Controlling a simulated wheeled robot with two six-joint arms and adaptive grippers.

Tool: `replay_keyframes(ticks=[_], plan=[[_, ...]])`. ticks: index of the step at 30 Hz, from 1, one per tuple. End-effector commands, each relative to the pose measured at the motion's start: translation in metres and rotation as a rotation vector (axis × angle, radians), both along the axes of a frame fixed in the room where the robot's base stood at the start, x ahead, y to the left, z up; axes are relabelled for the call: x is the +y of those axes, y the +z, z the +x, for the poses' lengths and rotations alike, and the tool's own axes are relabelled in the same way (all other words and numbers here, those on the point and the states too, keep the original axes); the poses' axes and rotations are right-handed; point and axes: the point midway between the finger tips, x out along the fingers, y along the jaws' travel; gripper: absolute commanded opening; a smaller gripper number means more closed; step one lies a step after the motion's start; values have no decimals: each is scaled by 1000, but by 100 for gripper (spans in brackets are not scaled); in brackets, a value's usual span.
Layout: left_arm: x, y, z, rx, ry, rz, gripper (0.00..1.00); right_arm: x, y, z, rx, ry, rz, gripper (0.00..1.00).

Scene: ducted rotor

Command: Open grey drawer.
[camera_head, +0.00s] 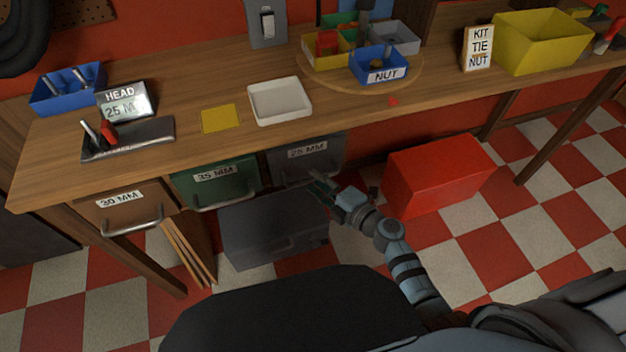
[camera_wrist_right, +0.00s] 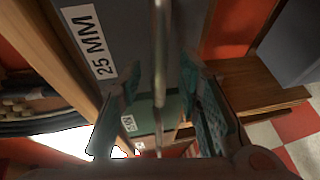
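The grey drawer (camera_head: 303,153), labelled 25 MM, is under the bench's front edge, right of the green drawer; it looks shut. In the right wrist view its grey front (camera_wrist_right: 122,22) and label are at upper left. Its metal handle (camera_wrist_right: 160,55) runs down the middle of that view. My right gripper (camera_head: 320,188) is at the handle, below the drawer front. In the wrist view its two green-padded fingers (camera_wrist_right: 160,112) stand apart, one on each side of the handle bar. Contact with the bar cannot be told. My left gripper is not in view.
A green 35 MM drawer (camera_head: 215,182) and a brown 30 MM drawer (camera_head: 124,205) are to the left. A dark grey box (camera_head: 270,230) stands on the floor below, and a red box (camera_head: 440,175) stands right of my gripper. The wooden bench top (camera_head: 200,85) overhangs the drawers.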

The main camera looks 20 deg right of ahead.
Motion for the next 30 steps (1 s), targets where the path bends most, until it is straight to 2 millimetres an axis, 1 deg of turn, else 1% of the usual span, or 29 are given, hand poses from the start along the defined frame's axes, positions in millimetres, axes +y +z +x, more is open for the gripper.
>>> replay_keyframes(ticks=[1,4,8,13,14,18,19,20,30], plan=[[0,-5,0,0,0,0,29,3,-4,7,-1,-1,0,31],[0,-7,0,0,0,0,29,8,-5,17,0,-2,0,31],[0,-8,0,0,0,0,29,10,-5,21,1,-2,-1,31],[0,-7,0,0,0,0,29,10,-5,21,1,-2,-1,31],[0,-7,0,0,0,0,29,10,-5,21,1,-2,-1,30],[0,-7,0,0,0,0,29,10,-5,21,1,-2,0,7],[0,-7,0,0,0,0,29,10,-5,21,1,-2,0,3],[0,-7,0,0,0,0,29,10,-5,21,1,-2,0,0],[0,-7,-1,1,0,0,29,9,-5,20,1,-2,0,0]])
